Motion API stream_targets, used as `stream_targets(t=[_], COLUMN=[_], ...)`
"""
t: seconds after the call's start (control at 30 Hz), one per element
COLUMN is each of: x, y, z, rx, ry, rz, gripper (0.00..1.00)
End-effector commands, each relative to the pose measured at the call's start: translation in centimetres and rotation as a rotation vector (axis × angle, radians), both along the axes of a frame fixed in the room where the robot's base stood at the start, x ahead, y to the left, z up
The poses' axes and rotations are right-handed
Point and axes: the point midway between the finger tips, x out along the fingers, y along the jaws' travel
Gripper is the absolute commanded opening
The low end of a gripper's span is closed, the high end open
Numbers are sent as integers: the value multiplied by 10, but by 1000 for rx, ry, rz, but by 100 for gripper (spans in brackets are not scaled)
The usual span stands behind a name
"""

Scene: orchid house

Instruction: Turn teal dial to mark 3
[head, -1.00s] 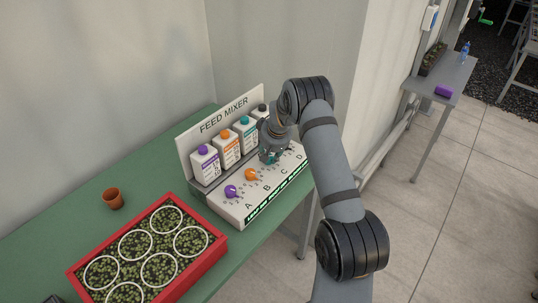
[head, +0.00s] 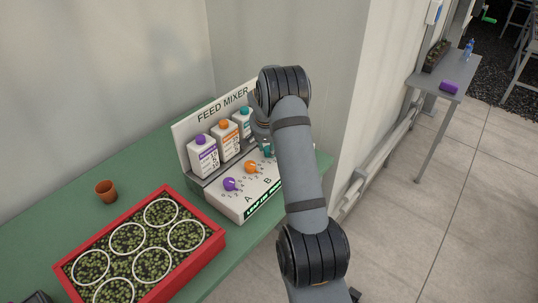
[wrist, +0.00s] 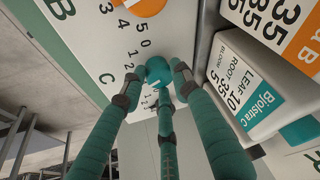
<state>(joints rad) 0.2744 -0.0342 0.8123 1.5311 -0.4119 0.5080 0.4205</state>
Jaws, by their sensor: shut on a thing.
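The teal dial (wrist: 158,69) shows in the wrist view as a round knob on the white sloping panel, with printed numbers around it. My gripper (wrist: 156,84) has its teal fingers closed around the dial, the tips against its sides. The finger in front hides part of the dial and some marks, so I cannot tell which mark it points to. In the head view my arm covers most of the dial's place on the feed mixer (head: 192,132).
A purple dial (head: 230,184) and an orange dial (head: 250,167) sit left of my gripper. Bottles, such as the purple-capped one (head: 203,158), stand close behind. A red crate (head: 200,258) and a brown pot (head: 106,191) are on the green bench (head: 60,215).

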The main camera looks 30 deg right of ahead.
Motion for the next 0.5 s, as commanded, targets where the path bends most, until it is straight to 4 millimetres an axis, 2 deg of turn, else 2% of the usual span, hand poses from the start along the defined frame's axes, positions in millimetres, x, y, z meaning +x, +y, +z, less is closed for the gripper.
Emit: stream_targets(t=[0.5], x=[2], y=[-1], z=[2], rx=[-1], ry=[-5], rz=[-79], gripper=[4])
